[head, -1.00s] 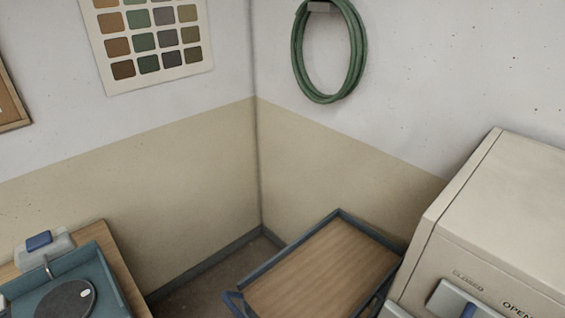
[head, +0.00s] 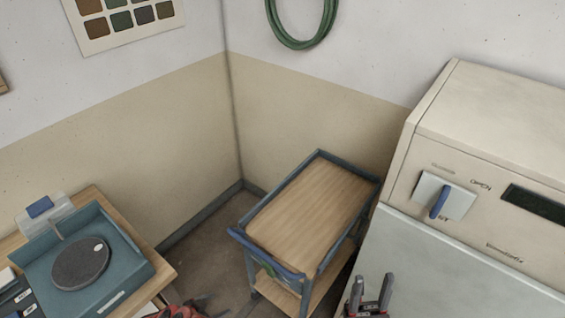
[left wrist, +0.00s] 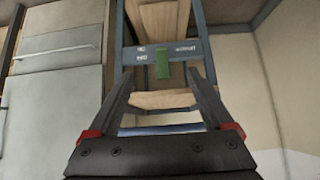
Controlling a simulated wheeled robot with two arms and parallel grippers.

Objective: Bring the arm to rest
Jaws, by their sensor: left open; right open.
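My left gripper (head: 188,306) shows only partly at the bottom edge of the head view, as red and dark parts in front of the floor. In the left wrist view my left gripper (left wrist: 158,78) is open, with its two dark fingers apart and nothing between them. My right gripper (head: 372,284) is at the bottom of the head view, in front of the pale cabinet door. Its two fingers point up, apart and empty. Most of both arms is out of view.
A blue-framed trolley (head: 310,215) with a bare wooden top stands in the corner. A cream cabinet (head: 480,130) with a blue-handled latch (head: 440,203) is at right. A blue tray (head: 130,265) with a dark round disc (head: 80,262) sits on a wooden table at left.

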